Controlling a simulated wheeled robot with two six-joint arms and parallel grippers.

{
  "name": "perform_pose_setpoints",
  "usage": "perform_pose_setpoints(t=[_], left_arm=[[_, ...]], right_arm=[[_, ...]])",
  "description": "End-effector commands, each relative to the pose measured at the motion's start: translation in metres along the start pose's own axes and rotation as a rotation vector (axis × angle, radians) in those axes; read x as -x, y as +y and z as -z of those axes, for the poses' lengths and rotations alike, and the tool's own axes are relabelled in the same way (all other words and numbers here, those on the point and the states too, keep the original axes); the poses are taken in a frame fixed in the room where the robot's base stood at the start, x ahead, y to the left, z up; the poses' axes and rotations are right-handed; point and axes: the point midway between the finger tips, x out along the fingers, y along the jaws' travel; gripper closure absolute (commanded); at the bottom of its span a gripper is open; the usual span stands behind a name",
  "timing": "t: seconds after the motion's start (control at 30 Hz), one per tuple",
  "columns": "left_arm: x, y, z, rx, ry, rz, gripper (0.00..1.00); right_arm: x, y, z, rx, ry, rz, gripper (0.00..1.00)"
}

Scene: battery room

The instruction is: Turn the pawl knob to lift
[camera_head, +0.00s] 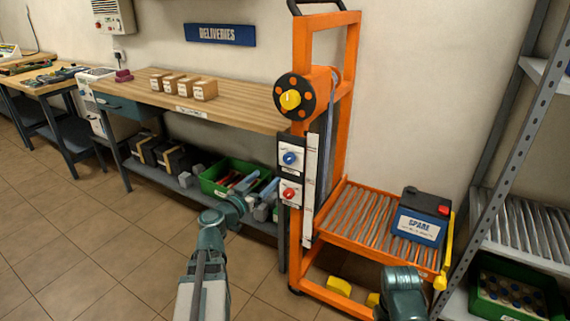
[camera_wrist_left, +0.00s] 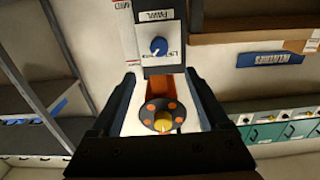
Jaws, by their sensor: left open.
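The blue pawl knob (camera_head: 290,158) sits on a white plate on the dark panel of the orange lift trolley (camera_head: 300,60). In the left wrist view the blue knob (camera_wrist_left: 159,46) shows upside down beside the word PAWL, beyond the fingertips. Its pointer setting is too small to read surely. My left gripper (camera_head: 262,190) is in front of the panel, to the left of and lower than the blue knob, apart from it. In the left wrist view its fingers (camera_wrist_left: 163,95) are spread with nothing between them. My right arm shows at the bottom right, its gripper out of sight.
A red knob (camera_head: 289,194) sits below the blue one, and a black disc with a yellow hub (camera_head: 291,99) above. The roller tray (camera_head: 350,215) holds a spare battery (camera_head: 420,217). A wooden bench (camera_head: 190,95) stands left; a grey rack (camera_head: 500,150) stands right.

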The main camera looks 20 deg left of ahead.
Motion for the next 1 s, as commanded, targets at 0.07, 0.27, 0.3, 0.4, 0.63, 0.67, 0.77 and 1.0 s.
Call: perform_pose_setpoints(t=[0.07,0.27,0.3,0.4,0.63,0.67,0.77,1.0], left_arm=[[-0.017,-0.001,0.0,0.0,0.0,-0.002,0.21],[-0.06,-0.001,0.0,0.001,-0.001,-0.004,0.21],[-0.068,-0.001,0.0,0.001,-0.001,-0.003,0.21],[-0.086,-0.001,0.0,0.001,-0.001,-0.003,0.21],[-0.116,0.0,-0.001,0.001,-0.001,-0.002,0.21],[-0.118,0.0,-0.001,0.001,-0.001,-0.002,0.21],[-0.124,0.0,-0.001,0.001,-0.001,-0.002,0.21],[-0.127,0.001,-0.001,0.001,-0.001,-0.002,0.21]], right_arm=[[0.0,0.0,0.0,0.0,0.0,0.0,0.5],[0.0,0.0,0.0,0.0,0.0,0.0,0.5],[0.0,0.0,0.0,0.0,0.0,0.0,0.5],[0.0,0.0,0.0,0.0,0.0,0.0,0.5],[0.0,0.0,0.0,0.0,0.0,0.0,0.5],[0.0,0.0,0.0,0.0,0.0,0.0,0.5],[0.0,0.0,0.0,0.0,0.0,0.0,0.5],[0.0,0.0,0.0,0.0,0.0,0.0,0.5]])
